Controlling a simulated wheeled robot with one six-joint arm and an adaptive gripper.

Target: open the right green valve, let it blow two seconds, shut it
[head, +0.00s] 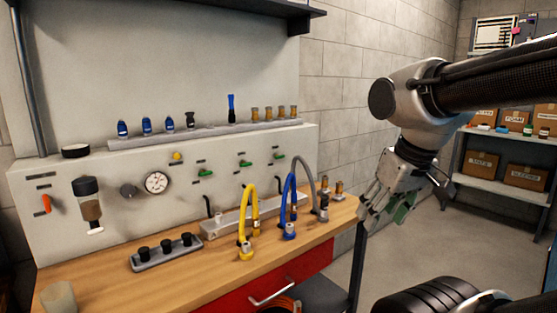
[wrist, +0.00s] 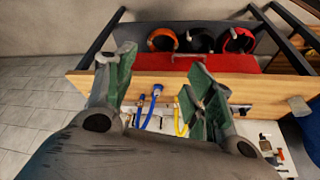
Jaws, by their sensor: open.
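Green valve handles sit in a rising row on the pale panel in the head view: a left one (head: 205,172), a middle one (head: 245,163) and the right green valve (head: 279,156). All three levers look about level. My gripper (head: 382,212) hangs in the air to the right of the bench, well apart from the valves. In the wrist view my gripper (wrist: 157,85) has its two green-padded fingers spread wide with nothing held between them. The green valves cannot be made out in the wrist view.
Yellow (head: 247,215), blue (head: 289,205) and grey (head: 312,185) hoses arch up in front of the panel. The wooden bench (head: 190,285) has a cup (head: 58,298) at front left.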

